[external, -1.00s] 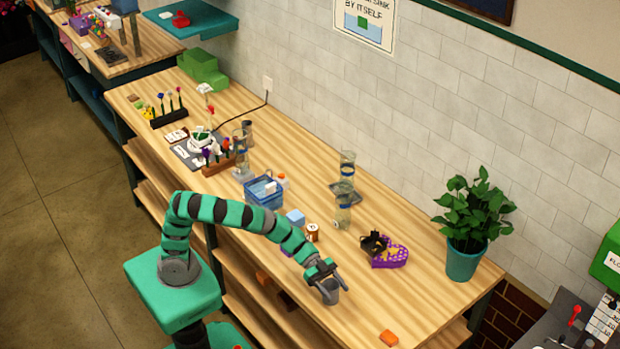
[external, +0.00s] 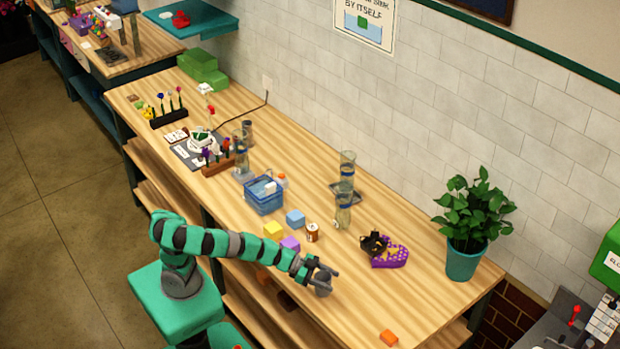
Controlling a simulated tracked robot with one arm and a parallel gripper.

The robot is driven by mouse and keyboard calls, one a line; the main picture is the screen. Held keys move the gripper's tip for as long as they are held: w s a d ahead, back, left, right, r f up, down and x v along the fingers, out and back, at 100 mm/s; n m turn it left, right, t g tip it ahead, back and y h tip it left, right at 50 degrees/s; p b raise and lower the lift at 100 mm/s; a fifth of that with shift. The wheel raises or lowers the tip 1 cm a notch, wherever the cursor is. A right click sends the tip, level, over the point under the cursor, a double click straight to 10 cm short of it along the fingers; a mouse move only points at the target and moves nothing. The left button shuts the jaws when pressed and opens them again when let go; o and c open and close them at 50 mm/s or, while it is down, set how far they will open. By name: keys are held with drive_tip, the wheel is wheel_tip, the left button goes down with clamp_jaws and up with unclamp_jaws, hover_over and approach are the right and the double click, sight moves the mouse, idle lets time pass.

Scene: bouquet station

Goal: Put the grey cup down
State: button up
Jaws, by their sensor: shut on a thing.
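The grey cup (external: 323,289) is at the near edge of the wooden worktop (external: 345,300), in the middle of the external view. My gripper (external: 327,277) is shut on the cup, with its fingers at the cup's upper part. The cup looks roughly upright. I cannot tell whether its base touches the worktop or hangs just above it, and part of it is hidden by the fingers.
To the left are a purple block (external: 290,243), a yellow block (external: 273,229), a blue block (external: 295,218) and a small brown-and-white jar (external: 312,232). A purple heart-shaped box (external: 392,258) lies right of the cup. An orange block (external: 388,338) sits near the front edge. Worktop between them is clear.

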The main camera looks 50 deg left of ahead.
drive_tip(key=s+a+n+t+y+b, duration=0.2)
drive_tip(key=a+n+y+b, duration=0.15)
drive_tip(key=a, duration=0.45)
drive_tip(key=s+a+r+n+t+y+b, duration=0.1)
drive_tip(key=a+n+t+y+b, duration=0.25)
drive_tip(key=a, duration=0.55)
drive_tip(key=s+a+n+t+y+b, duration=0.1)
drive_tip(key=s+a+n+y+b, duration=0.15)
drive_tip(key=a+n+y, duration=0.4)
drive_tip(key=shift+w+d+f+m+h+b, duration=0.2)
drive_tip(key=shift+w+d+f+m+b, duration=0.25)
drive_tip(key=shift+w+d+f, duration=1.25)
drive_tip(key=shift+w+d+r+m+h+b, duration=0.2)
drive_tip(key=shift+w+d+b, duration=0.55)
drive_tip(key=shift+w, duration=2.1)
drive_tip(key=shift+w+d+f+m+h+b, duration=0.35)
drive_tip(key=shift+w+d+f, duration=0.85)
drive_tip(key=shift+w, duration=1.05)
drive_tip(key=shift+d+r, duration=0.2)
drive_tip(key=shift+r, duration=0.1)
drive_tip(key=o, duration=1)
drive_tip(key=shift+f, duration=0.1)
drive_tip(key=shift+o, duration=0.2)
